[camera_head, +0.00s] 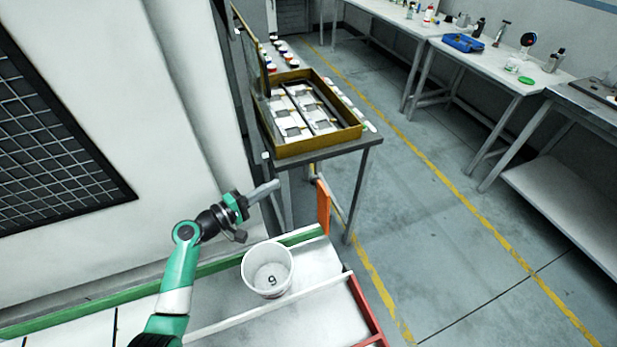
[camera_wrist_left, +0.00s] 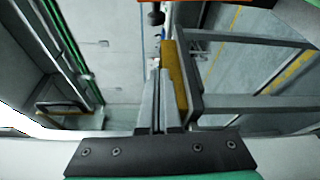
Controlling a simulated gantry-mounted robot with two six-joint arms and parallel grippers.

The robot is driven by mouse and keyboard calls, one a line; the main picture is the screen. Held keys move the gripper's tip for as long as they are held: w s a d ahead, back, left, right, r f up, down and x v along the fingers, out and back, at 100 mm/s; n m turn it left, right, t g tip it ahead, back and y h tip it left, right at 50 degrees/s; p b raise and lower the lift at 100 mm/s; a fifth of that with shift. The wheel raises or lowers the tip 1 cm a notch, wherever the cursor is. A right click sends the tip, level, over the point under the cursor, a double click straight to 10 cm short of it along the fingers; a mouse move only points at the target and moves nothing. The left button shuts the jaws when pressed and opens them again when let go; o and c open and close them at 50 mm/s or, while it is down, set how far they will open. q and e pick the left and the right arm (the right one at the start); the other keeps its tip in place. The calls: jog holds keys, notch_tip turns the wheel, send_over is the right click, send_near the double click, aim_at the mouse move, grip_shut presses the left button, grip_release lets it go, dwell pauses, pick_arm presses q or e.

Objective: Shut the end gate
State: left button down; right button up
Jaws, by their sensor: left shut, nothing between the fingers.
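The end gate (camera_head: 323,206) is an orange upright panel at the far end of the lane. It stands swung out past the end of the green rail (camera_head: 225,262), not across the lane. My left gripper (camera_head: 268,188) is shut and empty, above and to the left of the gate, and apart from it in the head view. Its closed fingers (camera_wrist_left: 158,105) also show in the wrist view; I cannot make out the gate for certain there. A white cup marked 9 (camera_head: 268,270) stands in the lane near its gate end. My right gripper is not in view.
A table (camera_head: 345,150) with a mustard-yellow box (camera_head: 318,145) of white parts stands beyond the gate. A red-orange rail (camera_head: 366,308) edges the lane's right side. A white machine wall (camera_head: 100,75) rises at left. Open floor lies to the right.

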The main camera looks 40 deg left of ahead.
aim_at(321, 205)
pick_arm(q)
jog(key=w+d+b, duration=0.1)
jog(key=w+d, duration=0.3)
jog(key=w, duration=0.4)
jog(key=shift+w+d, duration=0.25)
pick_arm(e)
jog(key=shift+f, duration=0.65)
pick_arm(q)
jog(key=shift+d, duration=0.2)
